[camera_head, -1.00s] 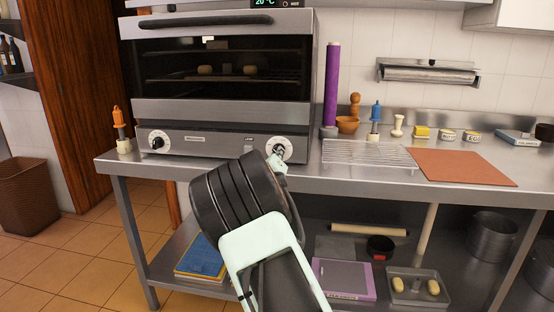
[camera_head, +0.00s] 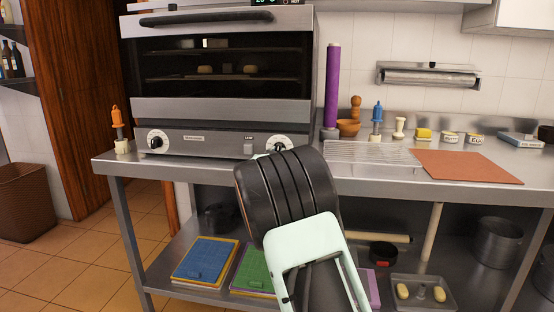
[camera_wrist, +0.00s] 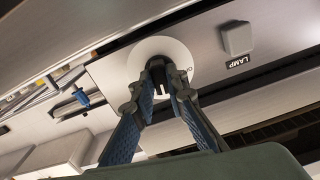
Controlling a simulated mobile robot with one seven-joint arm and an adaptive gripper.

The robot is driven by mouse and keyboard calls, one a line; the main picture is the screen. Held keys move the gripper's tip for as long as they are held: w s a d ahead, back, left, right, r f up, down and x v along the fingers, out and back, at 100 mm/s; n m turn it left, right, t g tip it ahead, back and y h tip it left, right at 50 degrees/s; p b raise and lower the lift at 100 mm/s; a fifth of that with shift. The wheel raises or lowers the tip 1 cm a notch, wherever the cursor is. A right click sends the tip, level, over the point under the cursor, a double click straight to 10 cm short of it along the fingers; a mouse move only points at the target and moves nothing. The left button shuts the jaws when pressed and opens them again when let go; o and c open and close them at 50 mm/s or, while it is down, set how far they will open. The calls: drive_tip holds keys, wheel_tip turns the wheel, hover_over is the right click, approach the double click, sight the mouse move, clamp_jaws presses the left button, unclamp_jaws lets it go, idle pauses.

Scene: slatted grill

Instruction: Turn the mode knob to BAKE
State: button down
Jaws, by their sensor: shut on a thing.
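The oven (camera_head: 222,143) stands on the steel table with a round white knob dial at each end of its lower panel. My gripper (camera_wrist: 161,80) is at the right-hand dial, shut on its dark knob (camera_wrist: 157,64). The white dial plate (camera_wrist: 140,54) shows behind the fingertips in the wrist view. In the head view the right dial (camera_head: 288,142) is partly hidden by my arm. Its printed marks are mostly hidden or too small to read. The left knob (camera_head: 157,140) is untouched.
A lamp switch (camera_wrist: 237,38) labelled LAMP sits beside the right dial. A wire rack (camera_head: 372,155) and a brown mat (camera_head: 467,166) lie right of the oven. A purple roll (camera_head: 332,88) stands near the oven's right side.

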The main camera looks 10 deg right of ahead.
drive_tip(key=shift+m+b, duration=0.6)
drive_tip(key=shift+m, duration=0.7)
drive_tip(key=c, duration=1.9)
unclamp_jaws()
drive_tip(key=shift+c, duration=0.2)
drive_tip(key=v, duration=1.2)
drive_tip(key=shift+r, duration=0.15)
